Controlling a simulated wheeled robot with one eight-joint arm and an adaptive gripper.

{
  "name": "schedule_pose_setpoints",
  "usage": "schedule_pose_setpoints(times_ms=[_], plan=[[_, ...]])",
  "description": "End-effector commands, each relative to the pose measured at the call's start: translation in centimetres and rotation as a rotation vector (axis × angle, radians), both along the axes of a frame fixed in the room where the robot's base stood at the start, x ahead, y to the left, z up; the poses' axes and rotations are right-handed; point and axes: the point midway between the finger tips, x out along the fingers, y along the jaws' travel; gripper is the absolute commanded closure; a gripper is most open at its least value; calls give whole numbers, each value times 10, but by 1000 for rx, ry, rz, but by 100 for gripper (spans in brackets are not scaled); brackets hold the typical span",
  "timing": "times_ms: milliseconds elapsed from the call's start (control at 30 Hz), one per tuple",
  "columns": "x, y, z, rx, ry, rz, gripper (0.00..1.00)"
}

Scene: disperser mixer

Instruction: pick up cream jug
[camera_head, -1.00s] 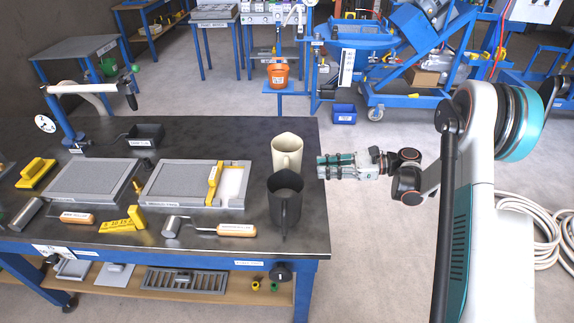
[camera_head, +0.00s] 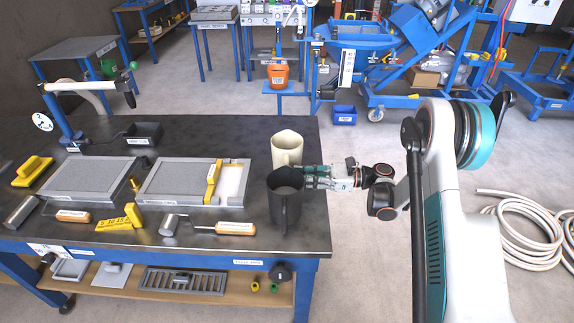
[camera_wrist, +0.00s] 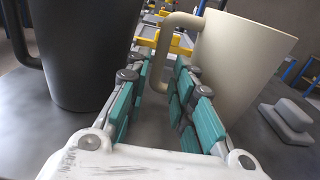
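The cream jug (camera_head: 287,147) stands upright on the dark workbench near its right edge, behind the black jug (camera_head: 285,203). In the wrist view the cream jug (camera_wrist: 238,62) is at the right, and its handle (camera_wrist: 165,45) lies ahead, between the lines of my two fingers. My gripper (camera_head: 308,176) is at the right of the jugs, low over the bench edge. In the wrist view my gripper (camera_wrist: 165,88) is open, with teal-padded fingers apart and the handle at their far end. The black jug (camera_wrist: 80,45) is close on the left of the fingers.
The black jug leaves little room on one side of my gripper. Grey trays (camera_head: 180,181), yellow tools and rollers (camera_head: 235,228) cover the bench to the left. A grey block (camera_wrist: 288,118) lies at the right in the wrist view.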

Motion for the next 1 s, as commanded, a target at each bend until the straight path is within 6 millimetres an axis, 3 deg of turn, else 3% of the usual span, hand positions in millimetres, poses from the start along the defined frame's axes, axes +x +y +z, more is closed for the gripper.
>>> schedule_pose_setpoints(times_ms=[400, 667, 767, 1000], plan=[[0, 48, -6, 0, 0, 3, 77], [1, 52, -4, 0, 0, 0, 77], [1, 52, -4, 0, 0, 0, 98], [1, 51, -4, 0, 0, 0, 100]])
